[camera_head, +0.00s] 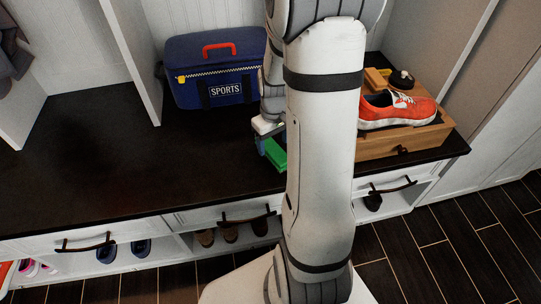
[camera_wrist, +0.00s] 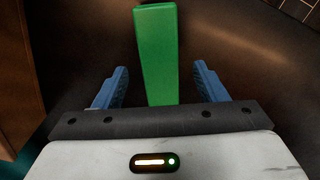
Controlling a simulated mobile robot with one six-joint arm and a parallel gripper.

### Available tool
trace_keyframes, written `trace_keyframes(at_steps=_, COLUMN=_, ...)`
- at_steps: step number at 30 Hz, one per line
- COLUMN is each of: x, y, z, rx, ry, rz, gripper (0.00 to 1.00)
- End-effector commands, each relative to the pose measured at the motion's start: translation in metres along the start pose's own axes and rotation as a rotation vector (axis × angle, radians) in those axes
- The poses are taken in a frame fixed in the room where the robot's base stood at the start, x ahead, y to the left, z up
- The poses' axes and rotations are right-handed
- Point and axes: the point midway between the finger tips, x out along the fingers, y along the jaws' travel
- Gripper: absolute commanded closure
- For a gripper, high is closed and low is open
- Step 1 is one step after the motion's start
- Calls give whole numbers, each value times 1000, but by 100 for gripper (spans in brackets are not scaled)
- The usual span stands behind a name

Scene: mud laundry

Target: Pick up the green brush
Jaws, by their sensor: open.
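The green brush (camera_head: 273,153) lies on the dark bench top, partly hidden behind my arm in the head view. In the wrist view the green brush (camera_wrist: 157,55) is a long green block running away from me, with its near end between my fingers. My gripper (camera_wrist: 158,85) is open, with one blue finger on each side of the brush and a visible gap on both sides. In the head view my gripper (camera_head: 262,146) is at the brush, mostly hidden by my arm. I cannot tell the finger height above the bench.
A blue sports bag (camera_head: 212,85) stands behind, to the left. A wooden box (camera_head: 390,145) with an orange shoe (camera_head: 398,108) and a dark round item (camera_head: 401,79) is close on the right. The dark bench top (camera_head: 100,160) is clear at left.

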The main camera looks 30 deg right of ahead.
Motion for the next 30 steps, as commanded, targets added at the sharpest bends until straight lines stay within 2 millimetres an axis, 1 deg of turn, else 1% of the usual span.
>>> trace_keyframes(at_steps=1, x=13, y=0, z=1, rx=0, ry=-2, rz=-1, gripper=35)
trace_keyframes(at_steps=3, x=25, y=0, z=2, rx=1, ry=-3, rz=-2, gripper=35)
trace_keyframes(at_steps=6, x=38, y=0, z=2, rx=0, ry=-3, rz=-1, gripper=35)
trace_keyframes(at_steps=9, x=42, y=0, z=2, rx=0, ry=-2, rz=-1, gripper=35)
trace_keyframes(at_steps=14, x=40, y=0, z=2, rx=0, ry=-1, rz=-1, gripper=35)
trace_keyframes(at_steps=30, x=40, y=0, z=1, rx=-1, ry=-1, rz=0, gripper=78)
